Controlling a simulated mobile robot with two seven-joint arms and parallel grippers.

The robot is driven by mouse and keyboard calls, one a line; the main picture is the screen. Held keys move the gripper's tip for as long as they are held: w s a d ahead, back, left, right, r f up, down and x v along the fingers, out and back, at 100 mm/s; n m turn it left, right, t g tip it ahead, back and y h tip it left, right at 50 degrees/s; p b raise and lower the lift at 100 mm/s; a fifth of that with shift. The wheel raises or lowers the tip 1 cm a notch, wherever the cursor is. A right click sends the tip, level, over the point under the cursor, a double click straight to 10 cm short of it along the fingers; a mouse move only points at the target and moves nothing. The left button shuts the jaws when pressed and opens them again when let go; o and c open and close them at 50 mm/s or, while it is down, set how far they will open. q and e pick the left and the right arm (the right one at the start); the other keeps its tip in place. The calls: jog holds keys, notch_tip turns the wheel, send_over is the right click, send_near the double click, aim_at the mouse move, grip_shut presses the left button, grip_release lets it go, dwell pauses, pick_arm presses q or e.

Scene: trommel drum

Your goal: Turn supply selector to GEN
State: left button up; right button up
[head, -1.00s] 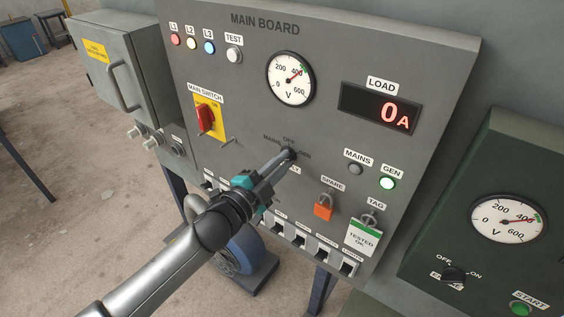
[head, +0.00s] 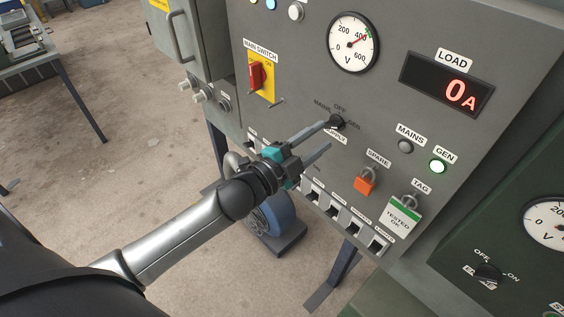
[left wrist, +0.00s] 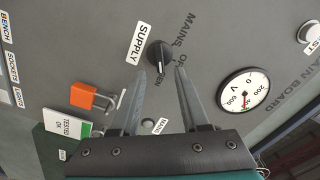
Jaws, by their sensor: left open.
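The supply selector is a small black knob (head: 337,121) on the grey main board, with MAINS, OFF and GEN printed around it. It also shows in the left wrist view (left wrist: 160,53), with a pale line across its face lying roughly up and down the picture, GEN printed below it. I cannot tell for sure which end is the pointer. My left gripper (head: 326,136) is open and empty, its fingertips just in front of and below the knob, apparently clear of it. In the left wrist view its fingertips (left wrist: 161,70) lie either side below the knob. My right gripper is not in view.
The load display (head: 446,88) reads 0 A. An orange padlock (head: 364,185), a tag (head: 400,215) and a row of breakers (head: 338,213) are close below. The red main switch (head: 256,76) is left.

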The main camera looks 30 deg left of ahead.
pick_arm(q)
jog(key=b+v, duration=0.1)
jog(key=v, duration=1)
jog(key=shift+s, duration=0.2)
jog(key=s+a+f+n+g+y+b, duration=0.2)
jog(key=f+n, duration=0.1)
jog(key=f, duration=0.9)
jog(key=s+a+f+n+g+y+b, duration=0.2)
jog(key=a+f+n, duration=0.1)
jog(key=f, duration=0.9)
jog(key=s+a+f+n+g+y+b, duration=0.2)
jog(key=f+n+g, duration=0.1)
jog(key=f, duration=0.9)
jog(key=s+d+f+n+g+b, duration=0.2)
jog(key=s+d+f+g, duration=0.1)
jog(key=s+f, duration=0.9)
jog(key=s+d+f+n+g+b, duration=0.2)
jog(key=s+f+g, duration=0.4)
jog(key=s+f, duration=0.6)
jog(key=shift+s+d+n+b, duration=0.35)
jog(key=shift+s+d+n, duration=0.05)
jog(key=shift+s+d, duration=0.55)
jog(key=shift+f, duration=0.1)
